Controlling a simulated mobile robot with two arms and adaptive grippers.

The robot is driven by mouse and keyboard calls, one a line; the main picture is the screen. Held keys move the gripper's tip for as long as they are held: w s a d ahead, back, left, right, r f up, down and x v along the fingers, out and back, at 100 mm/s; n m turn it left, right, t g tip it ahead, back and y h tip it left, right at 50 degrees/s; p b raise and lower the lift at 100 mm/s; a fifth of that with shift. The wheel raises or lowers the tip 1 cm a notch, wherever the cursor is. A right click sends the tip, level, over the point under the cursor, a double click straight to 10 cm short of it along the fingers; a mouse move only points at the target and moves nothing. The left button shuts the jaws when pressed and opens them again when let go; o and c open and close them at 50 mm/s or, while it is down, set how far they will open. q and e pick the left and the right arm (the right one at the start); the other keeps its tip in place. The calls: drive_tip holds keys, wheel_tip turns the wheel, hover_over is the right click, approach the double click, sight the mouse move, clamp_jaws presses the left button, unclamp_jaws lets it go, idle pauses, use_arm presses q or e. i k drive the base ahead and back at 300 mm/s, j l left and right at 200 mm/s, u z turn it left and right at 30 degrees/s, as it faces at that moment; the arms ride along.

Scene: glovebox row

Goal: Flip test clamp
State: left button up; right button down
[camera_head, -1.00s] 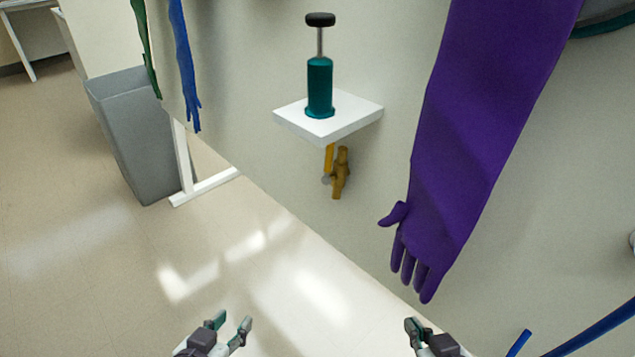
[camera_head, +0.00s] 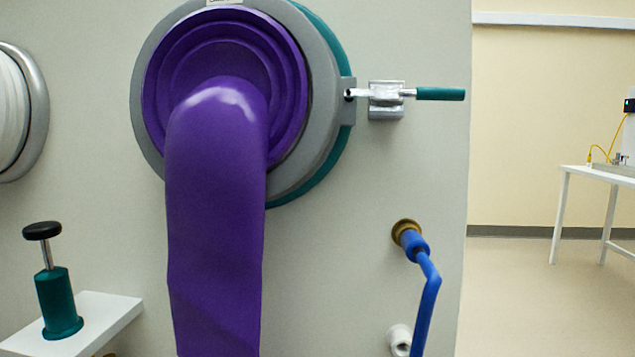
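A toggle clamp (camera_head: 385,98) with a teal handle (camera_head: 440,94) is mounted on the panel, right of the round grey glove port ring (camera_head: 318,110). Its handle points out to the right, about level, and its other end reaches the lug on the ring's right edge. A long purple glove (camera_head: 215,220) hangs down from the port. Neither of my grippers shows in the head view now.
A white shelf (camera_head: 110,312) with a teal hand pump (camera_head: 57,300) juts out at lower left. A blue hose (camera_head: 428,300) hangs from a brass fitting (camera_head: 403,229) below the clamp. A white table (camera_head: 590,174) stands at far right. The panel around the clamp handle is clear.

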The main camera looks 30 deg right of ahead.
sight(421, 93)
drive_tip(key=k+l+z, duration=0.1)
drive_tip(key=z, duration=1.3)
